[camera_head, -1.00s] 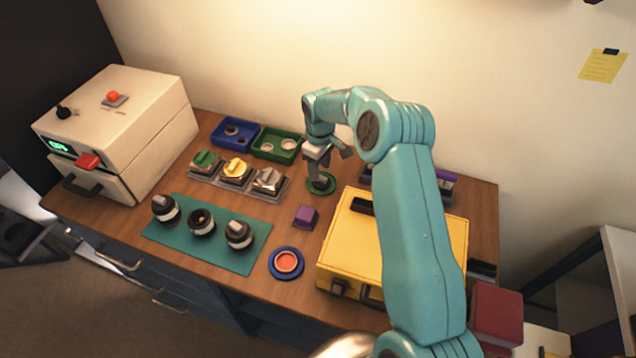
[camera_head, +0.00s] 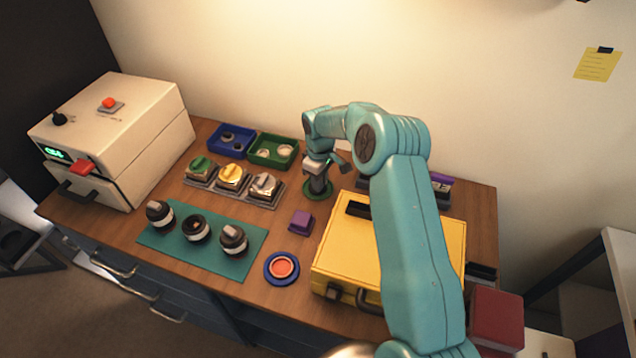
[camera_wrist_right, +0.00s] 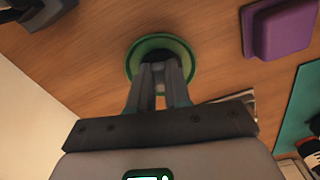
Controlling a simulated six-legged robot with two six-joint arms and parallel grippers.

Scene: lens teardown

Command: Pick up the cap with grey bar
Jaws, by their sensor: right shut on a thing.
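My right gripper (camera_head: 318,187) points down at a round green-rimmed piece (camera_head: 316,194) on the wooden table, behind the yellow case. In the right wrist view the gripper (camera_wrist_right: 161,66) is shut, its fingers reaching the middle of the round green piece (camera_wrist_right: 162,42). I take what it grips there to be the cap with grey bar; the fingers hide most of it, and I cannot tell whether it is apart from the green rim. Two lenses on the teal mat, the left one (camera_head: 159,215) and the right one (camera_head: 233,240), carry greyish bars on top. My left gripper is out of view.
A purple block (camera_head: 301,222) and a blue dish with an orange centre (camera_head: 281,268) stand near the yellow case (camera_head: 335,250). Left of the gripper are a green tray (camera_head: 262,158), a blue tray (camera_head: 222,146) and a rack with green, yellow and silver pieces (camera_head: 262,200).

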